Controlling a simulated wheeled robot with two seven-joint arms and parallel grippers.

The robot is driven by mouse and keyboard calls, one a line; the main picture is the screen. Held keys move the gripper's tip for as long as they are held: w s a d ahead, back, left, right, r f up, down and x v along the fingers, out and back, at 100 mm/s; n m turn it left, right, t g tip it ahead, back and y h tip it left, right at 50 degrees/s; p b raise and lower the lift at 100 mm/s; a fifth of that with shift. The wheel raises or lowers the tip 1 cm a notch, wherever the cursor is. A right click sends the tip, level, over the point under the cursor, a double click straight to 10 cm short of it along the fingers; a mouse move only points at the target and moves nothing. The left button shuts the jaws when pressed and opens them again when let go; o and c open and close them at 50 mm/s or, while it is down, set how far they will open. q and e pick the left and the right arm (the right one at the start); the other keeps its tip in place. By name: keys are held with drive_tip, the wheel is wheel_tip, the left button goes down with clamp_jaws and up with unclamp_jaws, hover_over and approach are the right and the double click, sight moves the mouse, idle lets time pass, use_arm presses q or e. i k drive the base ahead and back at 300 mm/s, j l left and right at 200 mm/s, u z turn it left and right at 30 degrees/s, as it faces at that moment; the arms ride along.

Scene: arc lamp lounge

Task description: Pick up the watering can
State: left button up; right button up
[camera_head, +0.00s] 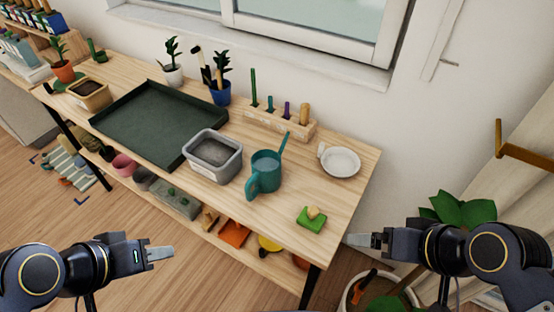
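The teal watering can (265,173) stands upright on the wooden bench, near its front edge and right of the grey tub. Its handle is toward the front left and its thin spout points up to the back right. My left gripper (172,253) is low at the left, in front of the bench and well apart from the can. Its fingers look close together, but I cannot tell whether they are shut. My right gripper (350,240) is at the bench's front right corner, pointing left, apart from the can. Its fingers look close together too.
A grey tub (213,156) stands just left of the can. A green sponge (311,220) and a white dish (341,162) are to its right. A wooden tool rack (270,122) is behind it. A dark tray (155,122) covers the bench's middle. A potted plant (372,292) stands at lower right.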

sight(265, 164)
drive_tip(key=l+z, duration=0.1)
drive_tip(key=z, duration=0.3)
drive_tip(key=k+l+z, duration=0.1)
drive_tip(key=z, duration=0.3)
drive_tip(key=l+z, duration=0.1)
drive_tip(key=z, duration=0.35)
drive_tip(key=l+z, duration=0.1)
drive_tip(key=z, duration=0.3)
drive_tip(key=u, duration=1.9)
drive_tip(key=k+j+u, duration=0.15)
drive_tip(key=u, duration=0.3)
drive_tip(key=j+u, duration=0.4)
drive_tip(key=k+j, duration=0.05)
